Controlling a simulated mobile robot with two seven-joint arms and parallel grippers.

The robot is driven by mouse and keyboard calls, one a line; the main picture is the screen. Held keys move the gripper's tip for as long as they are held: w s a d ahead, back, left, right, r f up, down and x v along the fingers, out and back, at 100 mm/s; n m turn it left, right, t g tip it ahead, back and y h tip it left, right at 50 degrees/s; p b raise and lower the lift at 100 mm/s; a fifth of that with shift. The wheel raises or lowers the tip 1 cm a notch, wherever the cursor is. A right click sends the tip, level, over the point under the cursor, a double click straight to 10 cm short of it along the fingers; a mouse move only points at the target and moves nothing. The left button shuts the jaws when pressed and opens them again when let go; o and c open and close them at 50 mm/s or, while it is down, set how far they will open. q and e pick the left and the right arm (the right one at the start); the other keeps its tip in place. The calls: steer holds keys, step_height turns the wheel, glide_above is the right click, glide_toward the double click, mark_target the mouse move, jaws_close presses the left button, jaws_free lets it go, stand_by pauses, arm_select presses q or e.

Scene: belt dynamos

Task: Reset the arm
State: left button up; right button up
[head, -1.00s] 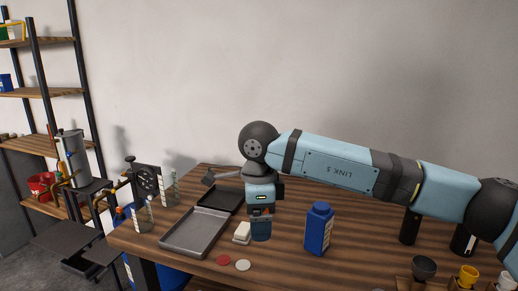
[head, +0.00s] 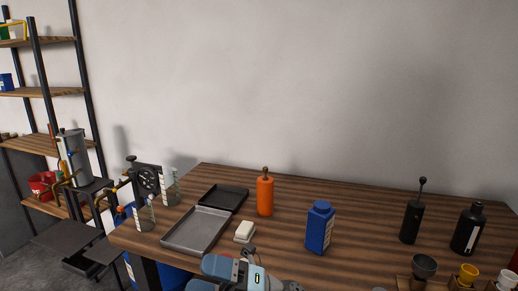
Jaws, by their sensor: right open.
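My right gripper (head: 206,275) is at the bottom edge of the head view, left of centre, low in front of the table's items. It points to the left, its jaws are open, and nothing shows between them. Part of it is cut off by the frame edge. An orange bottle (head: 265,196) with a brown top stands upright on the table behind it, apart from it. My left gripper is not in view.
On the wooden table (head: 350,200) are a grey tray (head: 197,243), a black tray (head: 223,190), a white block (head: 244,230) and a blue carton (head: 320,228). Dark bottles (head: 467,230) and small cups (head: 468,272) stand at right. Glassware and a gauge (head: 147,180) stand at left.

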steer(key=w+d+f+m+t+h, duration=0.1)
steer(key=d+f+m+t+h, duration=0.65)
steer(key=m, duration=0.55)
steer(key=w+d+f+m+t+h, duration=0.1)
steer(key=d+f+m+t+h, duration=0.3)
steer(key=d+f+m+t, duration=0.55)
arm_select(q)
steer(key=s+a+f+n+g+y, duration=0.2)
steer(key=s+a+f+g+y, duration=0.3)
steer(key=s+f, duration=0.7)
arm_select(e)
steer(key=s+d+f+m+g+h, duration=0.2)
steer(key=s+d+f+m+h, duration=0.25)
steer(key=s+f+m, duration=0.35)
steer(key=s+d+f+m+g+h, duration=0.2)
steer(key=s+d+f+m+h, duration=0.2)
steer(key=s+d+f+m, duration=0.45)
arm_select(q)
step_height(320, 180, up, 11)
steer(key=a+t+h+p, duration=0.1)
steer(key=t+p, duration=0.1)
steer(key=p, duration=1.1)
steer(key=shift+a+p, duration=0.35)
steer(key=shift+p, duration=0.05)
arm_select(e)
step_height(320, 180, up, 10)
steer(key=a+n, duration=0.1)
steer(key=n, duration=0.1)
steer(key=shift+s+f, duration=0.25)
steer(key=shift+s, duration=0.05)
